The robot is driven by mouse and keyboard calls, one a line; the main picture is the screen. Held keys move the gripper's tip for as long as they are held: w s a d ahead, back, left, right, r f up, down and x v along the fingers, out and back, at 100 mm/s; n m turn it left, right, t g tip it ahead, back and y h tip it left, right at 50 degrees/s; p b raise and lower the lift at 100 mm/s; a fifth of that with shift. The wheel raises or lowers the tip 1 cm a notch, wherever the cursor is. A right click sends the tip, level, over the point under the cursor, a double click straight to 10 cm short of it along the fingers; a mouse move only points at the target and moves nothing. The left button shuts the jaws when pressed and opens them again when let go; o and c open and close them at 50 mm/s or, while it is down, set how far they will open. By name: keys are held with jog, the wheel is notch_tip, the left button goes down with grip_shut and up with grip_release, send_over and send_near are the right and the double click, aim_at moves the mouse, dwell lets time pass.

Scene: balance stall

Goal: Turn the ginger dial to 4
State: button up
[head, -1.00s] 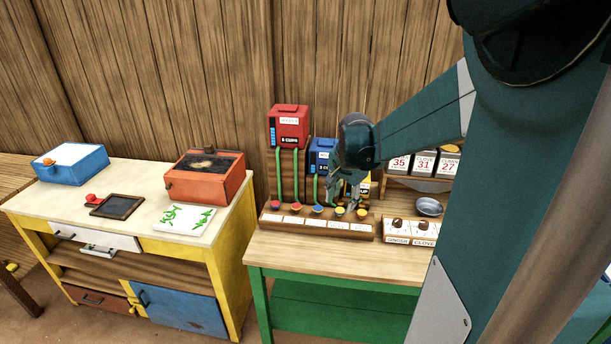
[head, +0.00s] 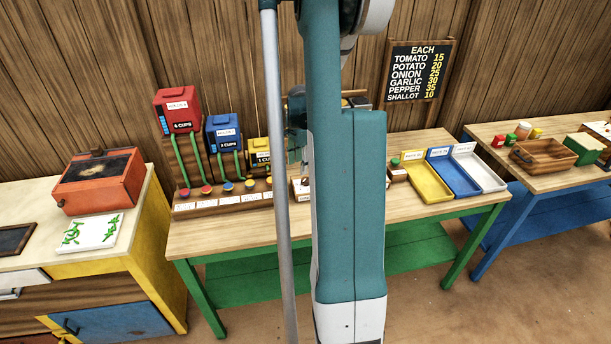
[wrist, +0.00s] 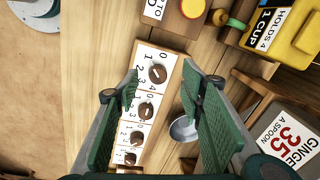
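The dial board (wrist: 142,118) shows in the wrist view as a white-faced strip with several brown knobs and printed numbers. The knob nearest the yellow dispenser (wrist: 157,73) fits the ginger dial, the leftmost one in the earlier head view. Its light pointer mark is too small to read surely. My gripper (wrist: 163,83) is open and empty above the board, its green-padded fingers on either side of this knob and apart from it. In the head view my arm hides the gripper and most of the board.
A yellow dispenser (wrist: 285,32) and a round button (wrist: 193,7) lie close above the board. A metal bowl (wrist: 184,129) and a ginger price card (wrist: 284,140) are to its right. Red (head: 178,110) and blue (head: 224,134) dispensers stand left; yellow, blue and white trays (head: 479,170) right.

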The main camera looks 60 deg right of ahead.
jog(key=d, duration=0.1)
jog(key=s+f, duration=0.1)
jog(key=d+m, duration=0.1)
jog(key=shift+s+d+f, duration=0.25)
jog(key=shift+s+d, duration=0.05)
jog(key=shift+d, duration=0.05)
jog(key=shift+f, duration=0.2)
jog(key=shift+w+d+f, duration=0.1)
jog(key=shift+w+f, duration=0.05)
jog(key=shift+f, duration=1.7)
jog(key=shift+w+d+f, duration=0.1)
jog(key=shift+w+f, duration=0.05)
jog(key=shift+f, duration=1.7)
jog(key=c, duration=0.9)
